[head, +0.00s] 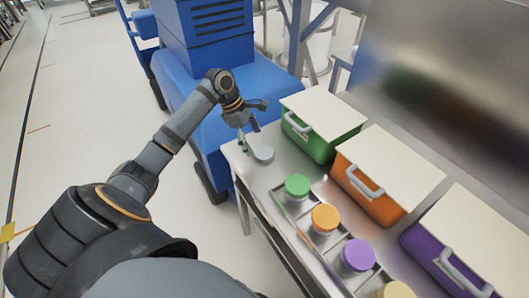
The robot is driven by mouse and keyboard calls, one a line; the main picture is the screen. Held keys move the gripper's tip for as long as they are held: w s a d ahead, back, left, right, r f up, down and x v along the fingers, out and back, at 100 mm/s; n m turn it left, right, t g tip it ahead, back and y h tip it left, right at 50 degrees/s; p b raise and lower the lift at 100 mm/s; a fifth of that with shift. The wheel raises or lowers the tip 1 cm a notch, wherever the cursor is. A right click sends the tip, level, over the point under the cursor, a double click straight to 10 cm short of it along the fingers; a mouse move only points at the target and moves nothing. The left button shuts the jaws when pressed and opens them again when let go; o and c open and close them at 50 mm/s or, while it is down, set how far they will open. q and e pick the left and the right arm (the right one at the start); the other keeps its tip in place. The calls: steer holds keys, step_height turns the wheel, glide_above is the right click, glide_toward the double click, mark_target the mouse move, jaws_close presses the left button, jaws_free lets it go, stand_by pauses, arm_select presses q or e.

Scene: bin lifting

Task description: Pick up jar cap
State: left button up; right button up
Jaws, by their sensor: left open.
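Several capped jars stand in a row in a divided tray (287,207) along the near edge of a metal table. Their jar caps are green (297,185), orange (325,217), purple (358,254) and a cream one (396,290) cut by the bottom edge. A small grey round piece (263,154) lies at the table's far left corner; I cannot tell whether it is a cap. My left gripper (248,131) is open just above and left of this grey piece, apart from the coloured caps. My right gripper is not in view.
Green (318,142), orange (374,198) and purple (425,258) bins with pale lids and grey handles stand behind the jars, against a metal back panel. A large blue machine (225,100) stands beyond the table's left end. Open floor lies to the left.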

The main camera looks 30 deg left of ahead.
mark_target(264, 152)
arm_select(q)
steer(key=shift+w+d+f, duration=0.4)
steer(key=shift+d+f, duration=0.05)
steer(key=shift+f, duration=0.3)
steer(key=x, duration=0.3)
steer(key=shift+w+d+f, duration=0.15)
steer(key=shift+w+f, duration=0.1)
steer(key=shift+f, duration=0.1)
steer(key=shift+c, duration=0.2)
steer(key=c, duration=0.9)
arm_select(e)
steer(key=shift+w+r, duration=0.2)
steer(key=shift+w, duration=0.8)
